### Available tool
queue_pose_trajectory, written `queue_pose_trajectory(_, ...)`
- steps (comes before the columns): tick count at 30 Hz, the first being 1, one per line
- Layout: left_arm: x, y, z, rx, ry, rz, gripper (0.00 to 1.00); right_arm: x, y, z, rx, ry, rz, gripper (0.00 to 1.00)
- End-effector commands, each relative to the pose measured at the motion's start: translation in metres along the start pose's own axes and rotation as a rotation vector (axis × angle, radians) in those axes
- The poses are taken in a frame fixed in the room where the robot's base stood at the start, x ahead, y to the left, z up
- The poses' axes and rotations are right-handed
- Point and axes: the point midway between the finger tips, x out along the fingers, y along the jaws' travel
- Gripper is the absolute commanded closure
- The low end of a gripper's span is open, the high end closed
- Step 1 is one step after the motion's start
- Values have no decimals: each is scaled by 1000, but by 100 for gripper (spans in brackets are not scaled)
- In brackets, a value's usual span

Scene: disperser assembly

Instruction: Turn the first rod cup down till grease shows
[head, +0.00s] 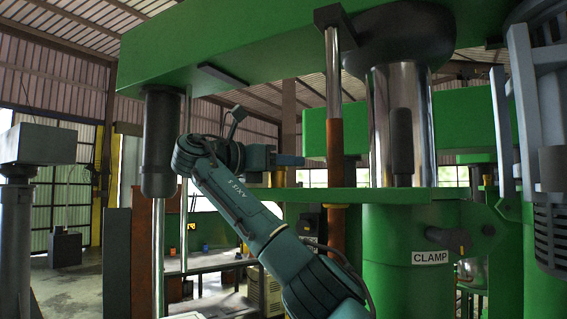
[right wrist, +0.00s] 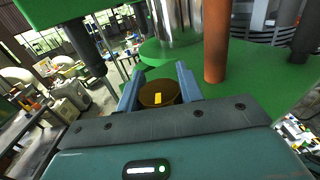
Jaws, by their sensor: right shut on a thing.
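My right gripper (head: 300,160) reaches up from the lower middle in the head view, with its fingers pointing right near the rod with the orange-brown sleeve (head: 335,140). In the right wrist view its two blue fingers (right wrist: 158,85) are on either side of a round dark brown cup (right wrist: 155,98) with a yellow mark, and are shut on it. I cannot make out this cup in the head view. I cannot tell whether any grease shows at it. My left gripper is not in view.
The green machine's upper beam (head: 230,50) overhangs my right arm. A thick chrome column (head: 403,120) rises above the green body labelled CLAMP (head: 430,257). A black cylinder (head: 160,140) hangs at the left. A workbench (head: 215,262) stands behind.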

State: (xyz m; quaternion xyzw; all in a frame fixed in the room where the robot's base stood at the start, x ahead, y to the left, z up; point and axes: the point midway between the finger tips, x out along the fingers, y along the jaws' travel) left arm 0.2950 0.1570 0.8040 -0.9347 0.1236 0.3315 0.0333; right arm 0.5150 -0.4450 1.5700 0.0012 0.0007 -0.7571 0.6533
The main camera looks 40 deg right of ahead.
Motion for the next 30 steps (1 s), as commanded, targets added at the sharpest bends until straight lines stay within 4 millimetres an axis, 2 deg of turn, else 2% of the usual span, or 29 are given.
queue_pose_trajectory(13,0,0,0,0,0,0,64,0,-1,1,1,-6,-34,86)
queue_pose_trajectory(14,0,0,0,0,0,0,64,0,-1,1,1,-6,-34,61)
queue_pose_trajectory(21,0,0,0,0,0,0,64,0,-1,1,0,-5,-34,42)
queue_pose_trajectory(30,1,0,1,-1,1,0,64,-4,0,0,0,-3,-33,42)
